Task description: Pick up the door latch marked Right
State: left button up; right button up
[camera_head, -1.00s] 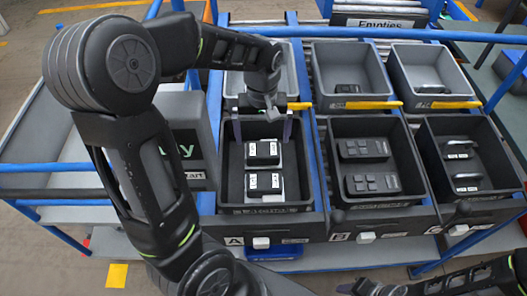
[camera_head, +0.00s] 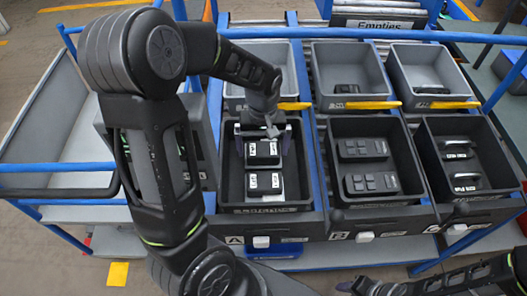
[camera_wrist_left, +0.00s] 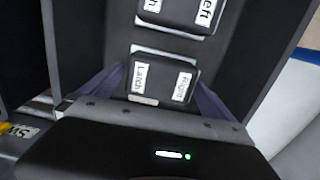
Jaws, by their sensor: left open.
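The latch marked Right (camera_wrist_left: 161,80) is a dark block with white labels reading "Latch" and "Right" in the left wrist view. In the head view it is the farther of two latches (camera_head: 263,153) in bin A (camera_head: 232,192). My left gripper (camera_head: 263,140) is open above it, pointing down. In the wrist view its purple fingers (camera_wrist_left: 160,95) stand on either side of this latch; I cannot tell whether they touch it. The other latch (camera_head: 264,185), marked Left, lies nearer in the same bin.
Bin B (camera_head: 345,200) holds dark button panels (camera_head: 372,183), and bin C (camera_head: 432,165) holds handles (camera_head: 466,182). Grey bins (camera_head: 345,58) stand behind, with yellow strips on their front edges. Bin A's walls stand close around my left gripper.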

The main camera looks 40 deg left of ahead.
pick_arm(q)
jog(key=shift+c, duration=0.3)
jog(key=c, duration=1.8)
